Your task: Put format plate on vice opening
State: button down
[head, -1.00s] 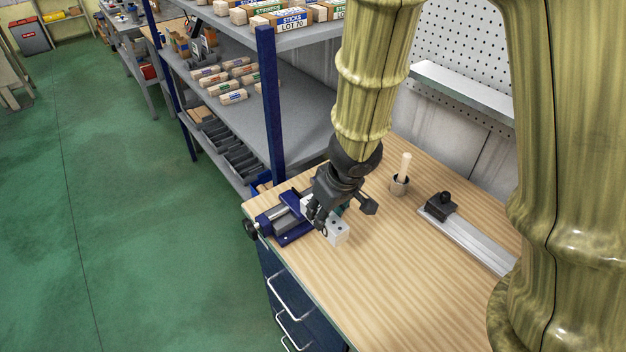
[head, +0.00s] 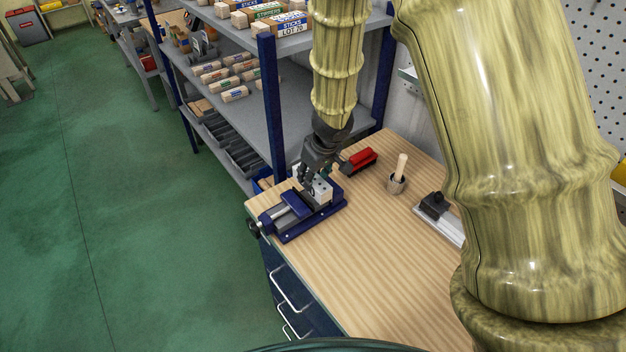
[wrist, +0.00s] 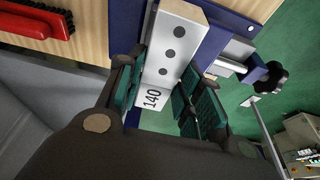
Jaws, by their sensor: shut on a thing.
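The format plate (wrist: 173,50) is a pale block with several dark holes and a "140" label in the wrist view. It sits between the fingers of my gripper (wrist: 158,100), which is shut on it. In the head view, the plate (head: 321,189) is at my gripper (head: 312,178), over the blue vice (head: 285,219) at the table's left corner. The vice's blue body (wrist: 126,30) and its black handle knob (wrist: 270,78) also show in the wrist view. I cannot tell whether the plate touches the vice.
A red-handled brush (head: 359,160) lies behind the vice. Shelves with stick bundles (head: 225,83) rise behind. The front of the wooden tabletop (head: 350,265) is clear.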

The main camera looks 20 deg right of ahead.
aim_at(315, 179)
jog(key=shift+f+b, duration=1.35)
jog(key=shift+f, duration=0.45)
jog(key=shift+r, duration=0.1)
jog(key=c, duration=1)
grip_release()
jog(key=shift+o, duration=0.2)
jog(key=p+v, duration=0.5)
jog(key=v, duration=0.7)
